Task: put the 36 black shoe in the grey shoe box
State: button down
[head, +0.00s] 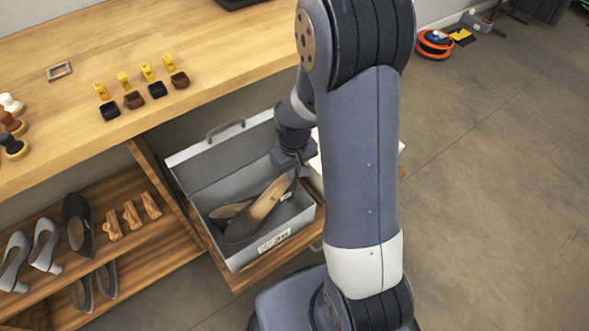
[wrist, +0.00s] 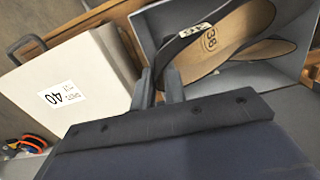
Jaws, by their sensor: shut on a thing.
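The shoe is tilted and within the opening of the grey shoe box (head: 296,222). I cannot tell whether it touches the bottom. The box's lid stands open at the back. Another shoe with a tan insole (head: 228,210) lies in the box, partly hidden by the held one.
A white box (wrist: 95,75) labelled 40 stands right beside the grey box, mostly hidden by my arm in the head view. Both are on a wooden pull-out (head: 243,280). A workbench (head: 215,50) is behind. A shelf (head: 160,240) with several shoes is at left.

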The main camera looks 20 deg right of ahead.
notch_tip(320, 180, down, 11)
jog(key=b, duration=0.8)
jog(key=shift+f, duration=0.15)
jog(key=shift+f+b, duration=0.4)
dwell(1.2)
jog(key=c, duration=1.4)
grip_release()
jog(key=shift+r, duration=0.1)
